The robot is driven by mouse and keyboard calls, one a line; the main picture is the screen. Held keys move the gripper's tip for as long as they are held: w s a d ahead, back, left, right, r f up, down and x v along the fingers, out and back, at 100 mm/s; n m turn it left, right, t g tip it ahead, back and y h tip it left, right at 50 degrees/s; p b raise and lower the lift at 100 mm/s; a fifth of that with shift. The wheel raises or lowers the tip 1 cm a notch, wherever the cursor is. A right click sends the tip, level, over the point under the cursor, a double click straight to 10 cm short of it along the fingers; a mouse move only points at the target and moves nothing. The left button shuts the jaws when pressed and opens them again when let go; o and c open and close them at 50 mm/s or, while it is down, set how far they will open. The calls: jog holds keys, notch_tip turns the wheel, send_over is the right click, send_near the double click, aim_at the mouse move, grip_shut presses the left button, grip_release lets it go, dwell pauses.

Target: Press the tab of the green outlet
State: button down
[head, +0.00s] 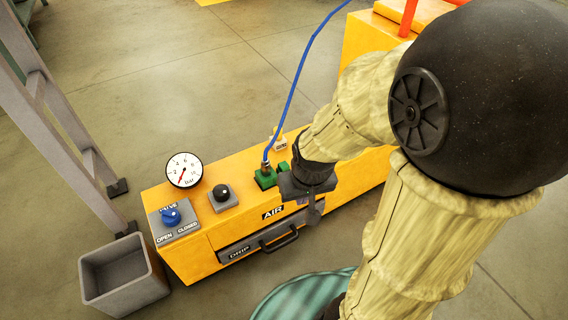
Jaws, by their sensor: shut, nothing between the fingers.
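The green outlet (264,179) sits on top of the yellow air box (202,250), with a blue hose (293,88) rising from its fitting. A second green piece, which may be its tab (282,168), shows just right of the outlet, close to my wrist. My gripper (314,214) is shut and empty, pointing down just right of the green outlet and near the AIR label. My arm and gripper hide the part of the box top to the right. I cannot tell whether the gripper touches anything.
A pressure gauge (184,170), a black knob (222,192) and a blue valve knob (171,215) stand left of the outlet. A yellow-tagged fitting (279,139) is behind it. A drawer marked DRIP (262,241) is in front. A grey bin (124,277) stands at lower left.

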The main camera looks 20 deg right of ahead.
dwell(0.8)
jog(key=w+p+v, duration=0.3)
jog(key=p+v, duration=1.1)
jog(key=p, duration=0.1)
jog(key=w+r+p+v, duration=0.1)
jog(key=w+p+v, duration=0.2)
jog(key=p+v, duration=1.2)
jog(key=shift+w+r, duration=0.25)
jog(key=shift+r, duration=0.15)
jog(key=shift+w+d, duration=0.1)
jog(key=shift+d, duration=0.05)
